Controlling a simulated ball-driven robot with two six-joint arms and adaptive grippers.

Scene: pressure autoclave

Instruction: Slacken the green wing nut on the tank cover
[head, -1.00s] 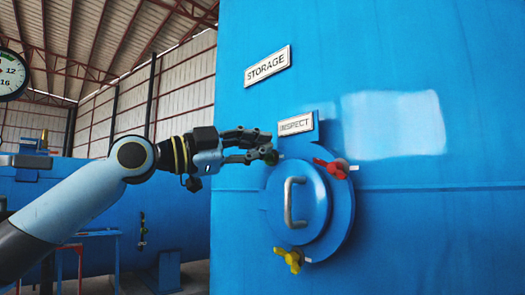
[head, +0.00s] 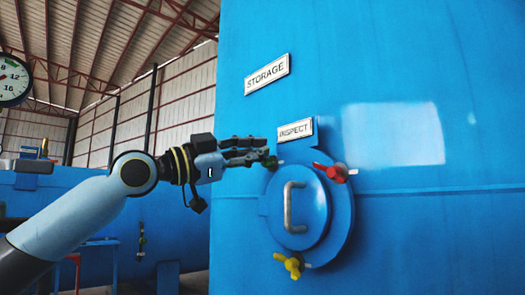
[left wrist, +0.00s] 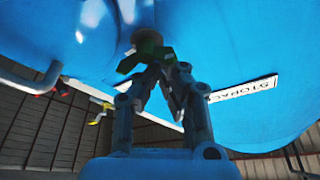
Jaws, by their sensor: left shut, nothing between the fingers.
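The round blue tank cover (head: 298,233) sits on the big blue tank and has a grey C-shaped handle (head: 289,208). The green wing nut (head: 272,162) is at the cover's upper left, partly hidden by my left gripper (head: 264,155). In the left wrist view the green wing nut (left wrist: 148,52) shows just beyond the fingertips of my left gripper (left wrist: 158,72). The fingers are shut with nothing between them. Whether the tips touch the nut is unclear. My right gripper is not in view.
A red wing nut (head: 337,172) is at the cover's upper right and a yellow one (head: 290,264) at its lower left. An INSPECT sign (head: 295,131) is just above the green nut, with a STORAGE sign (head: 267,74) higher up. A gauge (head: 13,80) is at far left.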

